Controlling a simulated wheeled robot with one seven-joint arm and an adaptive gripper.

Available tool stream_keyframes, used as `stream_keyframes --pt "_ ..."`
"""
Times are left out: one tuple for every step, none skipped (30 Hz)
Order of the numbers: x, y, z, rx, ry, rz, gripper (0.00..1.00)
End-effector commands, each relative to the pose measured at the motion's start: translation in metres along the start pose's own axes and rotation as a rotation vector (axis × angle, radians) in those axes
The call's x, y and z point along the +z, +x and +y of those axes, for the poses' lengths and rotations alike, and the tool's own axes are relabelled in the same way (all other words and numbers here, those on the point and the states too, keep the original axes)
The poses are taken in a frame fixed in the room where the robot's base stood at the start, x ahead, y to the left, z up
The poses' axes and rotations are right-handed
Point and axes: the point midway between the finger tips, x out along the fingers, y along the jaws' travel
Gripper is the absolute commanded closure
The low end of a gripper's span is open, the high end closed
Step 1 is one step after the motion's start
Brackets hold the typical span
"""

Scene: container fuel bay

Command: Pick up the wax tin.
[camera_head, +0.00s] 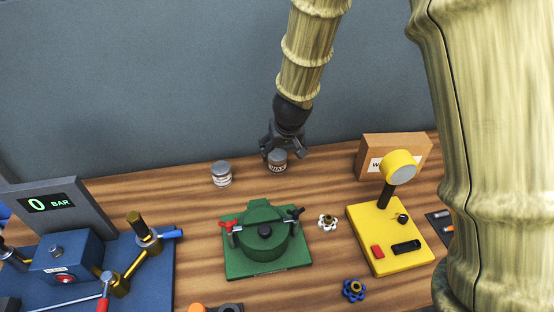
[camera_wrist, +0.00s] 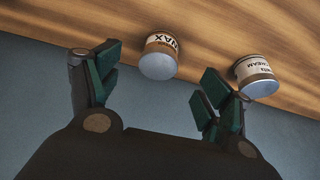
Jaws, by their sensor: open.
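The wax tin (camera_head: 278,161) is a small round tin with a grey lid and a brown label reading WAX. It stands upright on the wooden bench near the back wall. My gripper (camera_head: 275,148) is just above and behind it in the head view and covers part of its top. In the wrist view the wax tin (camera_wrist: 160,58) lies ahead, between the lines of the two open fingers and a little beyond their tips. My gripper (camera_wrist: 158,82) is open, and nothing is held between the fingers.
A similar tin with a white label (camera_head: 221,174) stands left of the wax tin; in the wrist view it (camera_wrist: 255,76) is close to the right finger. A green fixture (camera_head: 268,258), a yellow lamp device (camera_head: 385,240) and a cardboard box (camera_head: 420,150) stand nearby. The wall is close behind.

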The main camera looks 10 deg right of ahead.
Motion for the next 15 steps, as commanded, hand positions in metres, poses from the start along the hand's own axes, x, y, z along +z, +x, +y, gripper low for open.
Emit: stream_keyframes --pt "-0.004 0.01 0.0 0.0 0.001 -0.006 0.21" --pt "-0.006 0.015 0.0 0.0 0.001 -0.008 0.21" --pt "-0.007 0.021 0.0 0.0 0.0 -0.011 0.21" --pt "-0.008 0.025 -0.001 0.0 0.0 -0.013 0.21" --pt "-0.01 0.028 -0.001 0.0 -0.002 -0.014 0.21" --pt "-0.011 0.031 -0.001 0.0 -0.003 -0.014 0.21" --pt "-0.011 0.033 -0.001 0.0 -0.003 -0.015 0.21" --pt "-0.011 0.035 -0.001 0.001 -0.003 -0.016 0.21" --pt "-0.011 0.035 -0.001 0.001 -0.004 -0.016 0.21" --pt "-0.011 0.036 -0.001 0.001 -0.003 -0.015 0.21" --pt "-0.011 0.035 -0.001 0.001 -0.003 -0.014 0.21" --pt "-0.01 0.035 -0.001 0.001 -0.003 -0.013 0.21" --pt "-0.01 0.035 -0.001 0.0 -0.002 -0.012 0.21" --pt "-0.009 0.036 -0.001 0.0 -0.001 -0.012 0.21" --pt "-0.009 0.039 -0.002 -0.001 0.0 -0.012 0.21"
